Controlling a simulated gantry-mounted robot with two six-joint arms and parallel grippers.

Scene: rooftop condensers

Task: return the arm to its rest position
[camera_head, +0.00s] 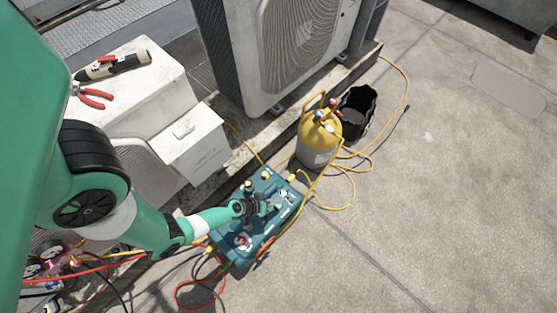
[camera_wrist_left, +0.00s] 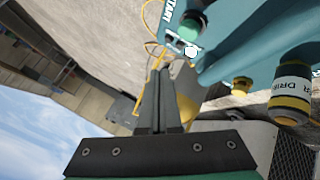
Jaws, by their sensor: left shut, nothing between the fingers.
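My left arm (camera_head: 130,225), green with black joints, comes in from the left in the head view. Its gripper (camera_head: 268,206) is over the teal recovery machine (camera_head: 236,250) on the ground. In the left wrist view the two dark fingers (camera_wrist_left: 158,72) lie together, with nothing between them. The teal machine (camera_wrist_left: 262,40) is close by there, with a green knob, a white switch area and the letters START. I cannot tell whether the fingers touch it. My right gripper is in neither view.
A yellow-and-grey cylinder (camera_head: 318,140) with hoses stands behind the machine, beside a black bucket (camera_head: 357,112). A condenser unit (camera_head: 285,50) is at the back. Red pliers (camera_head: 93,97) and a tool (camera_head: 112,65) lie on a white unit. Gauges and hoses sit lower left. Concrete at right is mostly clear.

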